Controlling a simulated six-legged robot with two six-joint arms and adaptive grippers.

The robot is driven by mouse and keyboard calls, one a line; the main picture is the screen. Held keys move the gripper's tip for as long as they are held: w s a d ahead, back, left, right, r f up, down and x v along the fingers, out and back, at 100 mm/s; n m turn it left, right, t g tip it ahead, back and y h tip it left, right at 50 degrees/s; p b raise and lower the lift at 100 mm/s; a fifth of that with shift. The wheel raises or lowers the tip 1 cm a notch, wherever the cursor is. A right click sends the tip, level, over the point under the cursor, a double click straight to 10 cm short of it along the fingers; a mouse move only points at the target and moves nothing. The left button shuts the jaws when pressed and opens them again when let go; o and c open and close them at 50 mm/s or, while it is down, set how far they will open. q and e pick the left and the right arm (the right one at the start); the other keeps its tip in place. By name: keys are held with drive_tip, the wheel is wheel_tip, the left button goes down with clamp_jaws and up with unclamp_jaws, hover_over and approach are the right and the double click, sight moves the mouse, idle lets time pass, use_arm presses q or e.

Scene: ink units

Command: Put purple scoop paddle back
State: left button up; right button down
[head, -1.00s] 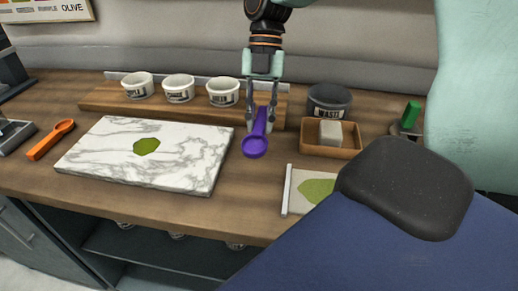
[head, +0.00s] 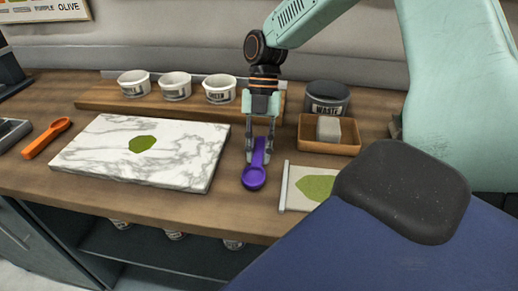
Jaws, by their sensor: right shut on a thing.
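The purple scoop paddle (head: 255,175) is at the front of the counter, between the marble slab and the swatch card, with its round bowl toward me. My right gripper (head: 260,155) comes down from above and is shut on its handle. I cannot tell whether the paddle touches the counter. My left gripper is not in view.
A marble slab (head: 90,155) with a green ink patch lies left. An orange scoop (head: 46,138) lies beyond it. White cups (head: 176,85) stand on a wooden shelf at the back. A waste pot (head: 327,97), a wooden tray (head: 345,149) and a card (head: 295,200) stand right.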

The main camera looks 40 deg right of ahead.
drive_tip(key=shift+f, duration=0.1)
drive_tip(key=c, duration=1.5)
unclamp_jaws()
drive_tip(key=shift+a, duration=0.1)
drive_tip(key=o, duration=0.3)
drive_tip(key=shift+s, duration=0.15)
drive_tip(key=shift+w, duration=0.2)
drive_tip(key=p+v, duration=0.1)
drive_tip(key=v, duration=1.1)
drive_tip(key=shift+p, duration=0.4)
drive_tip(key=shift+s, duration=0.1)
